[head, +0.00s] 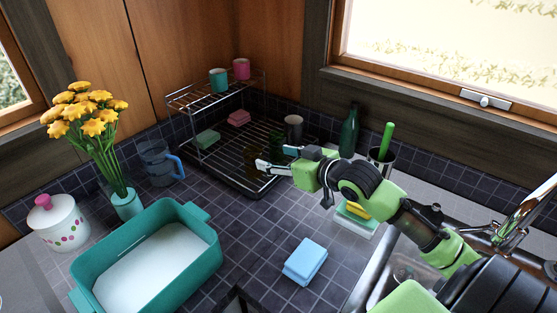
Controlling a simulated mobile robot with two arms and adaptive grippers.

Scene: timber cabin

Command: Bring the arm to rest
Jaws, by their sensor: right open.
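My right arm comes in from the lower right, over the sink edge. Its gripper (274,160) is open and looks empty, with its fingers pointing left in front of the dish rack (217,168). In the picture the fingers overlap the rack's near right part; I cannot tell how high above it they are. My left gripper is not in the picture.
A teal basin (207,240), a blue sponge stack (305,262) and a vase with yellow flowers (126,206) stand on the tiled counter. A green bottle (349,132) and a dark holder (381,165) stand behind my right arm. A faucet (520,215) rises at the right.

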